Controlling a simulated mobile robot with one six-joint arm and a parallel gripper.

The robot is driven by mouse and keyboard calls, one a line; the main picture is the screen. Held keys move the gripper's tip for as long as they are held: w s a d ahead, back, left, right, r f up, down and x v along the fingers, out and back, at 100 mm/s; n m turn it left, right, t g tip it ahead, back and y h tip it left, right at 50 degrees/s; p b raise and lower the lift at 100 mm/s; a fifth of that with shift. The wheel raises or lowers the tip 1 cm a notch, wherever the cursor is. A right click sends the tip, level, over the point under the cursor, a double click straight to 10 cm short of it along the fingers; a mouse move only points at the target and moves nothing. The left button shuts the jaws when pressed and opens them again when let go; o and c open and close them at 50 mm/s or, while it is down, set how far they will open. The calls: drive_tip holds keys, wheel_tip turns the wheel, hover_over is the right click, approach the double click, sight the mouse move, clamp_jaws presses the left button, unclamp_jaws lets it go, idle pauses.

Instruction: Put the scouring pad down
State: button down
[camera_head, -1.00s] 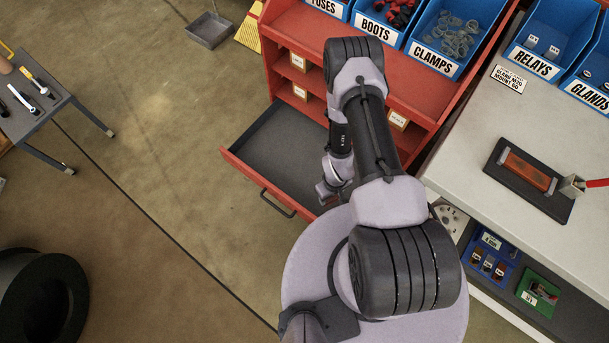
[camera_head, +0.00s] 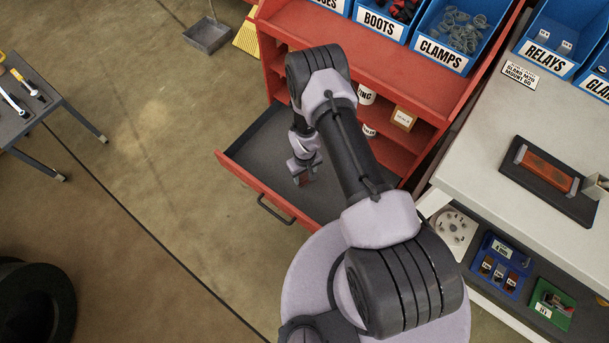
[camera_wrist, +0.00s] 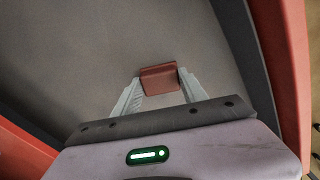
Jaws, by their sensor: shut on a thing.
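The scouring pad (camera_wrist: 159,78) is a small reddish-brown block. My gripper (camera_wrist: 158,84) is shut on it, one finger on each side, in the wrist view. Behind the pad is the bare grey floor of an open red drawer (camera_head: 239,178). In the head view my gripper (camera_head: 304,177) hangs over the drawer's inside, with the pad small and dark between the fingers. I cannot tell whether the pad touches the drawer floor.
A tool table (camera_head: 35,110) is at the far left.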

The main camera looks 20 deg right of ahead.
drive_tip(key=c, duration=0.6)
unclamp_jaws()
drive_tip(key=shift+f, duration=0.1)
wheel_tip(320, 180, up, 12)
drive_tip(key=p, duration=0.5)
wheel_tip(320, 180, up, 38)
drive_tip(key=m+t, duration=0.3)
drive_tip(key=m, duration=0.1)
hover_over(305, 176)
drive_tip(key=a, duration=0.2)
drive_tip(key=s+r+m+t+y, duration=0.1)
drive_tip(key=s+r+m+t, duration=0.1)
drive_tip(key=s+r, duration=0.8)
drive_tip(key=shift+m+t+y, duration=0.4)
drive_tip(key=shift+m+y, duration=0.1)
drive_tip(key=s+r, duration=0.1)
drive_tip(key=s, duration=0.2)
drive_tip(key=s+a+r, duration=0.1)
drive_tip(key=s, duration=0.2)
drive_tip(key=s+a+r, duration=0.1)
drive_tip(key=s, duration=0.2)
drive_tip(key=shift+a+r, duration=0.1)
drive_tip(key=shift+r, duration=0.1)
